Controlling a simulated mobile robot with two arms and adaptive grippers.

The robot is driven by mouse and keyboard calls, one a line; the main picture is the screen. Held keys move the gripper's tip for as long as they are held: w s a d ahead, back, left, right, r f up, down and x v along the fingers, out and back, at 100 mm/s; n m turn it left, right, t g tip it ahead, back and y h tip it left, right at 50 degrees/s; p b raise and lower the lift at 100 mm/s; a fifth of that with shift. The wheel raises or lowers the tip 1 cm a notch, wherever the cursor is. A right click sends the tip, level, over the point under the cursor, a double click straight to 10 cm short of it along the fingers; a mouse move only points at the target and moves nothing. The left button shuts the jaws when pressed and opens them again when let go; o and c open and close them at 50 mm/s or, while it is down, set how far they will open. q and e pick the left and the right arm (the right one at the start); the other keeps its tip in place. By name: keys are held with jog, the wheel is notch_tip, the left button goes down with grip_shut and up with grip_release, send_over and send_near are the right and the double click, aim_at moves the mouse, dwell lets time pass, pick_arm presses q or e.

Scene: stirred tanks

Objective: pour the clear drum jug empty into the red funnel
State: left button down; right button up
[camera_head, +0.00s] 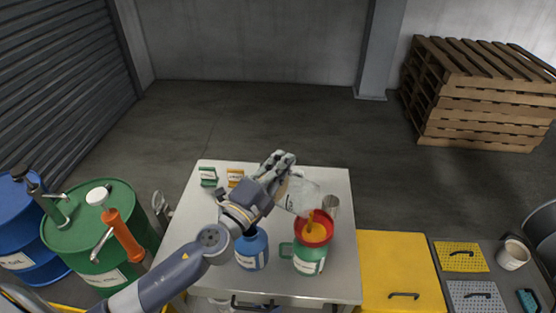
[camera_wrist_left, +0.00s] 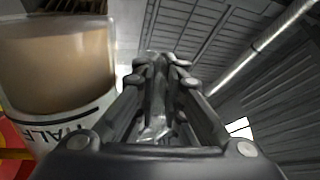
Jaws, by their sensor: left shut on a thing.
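The clear jug (camera_head: 300,196) is tilted over the red funnel (camera_head: 314,232), and an amber stream shows between its mouth and the funnel. The funnel sits on a green jug (camera_head: 309,261) on the white table. My left gripper (camera_head: 279,161) is shut on the clear jug, just left of and above the funnel. A bit of red shows at the lower left there. My right gripper is not in view.
A blue jug (camera_head: 251,250) stands left of the green one. A metal cup (camera_head: 330,207) is right of the clear jug. Small green (camera_head: 208,177) and yellow (camera_head: 235,177) containers stand at the table's back. Drums with pumps (camera_head: 90,235) stand at left, a yellow cabinet (camera_head: 396,262) at right.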

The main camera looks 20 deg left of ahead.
pick_arm(q)
jog(key=shift+s+d+r+m+p, duration=0.2)
jog(key=shift+d+r+m+p, duration=0.65)
jog(key=shift+d+m, duration=0.15)
jog(key=shift+s+d+r+m+h+p, duration=0.2)
jog(key=shift+d+r+m+h+p, duration=0.2)
jog(key=shift+d+m+p, duration=0.4)
jog(key=shift+s+d+r+m+h+p, duration=0.25)
jog(key=shift+d+r+m+p, duration=0.25)
jog(key=shift+d+m+p, duration=0.25)
dwell(1.7)
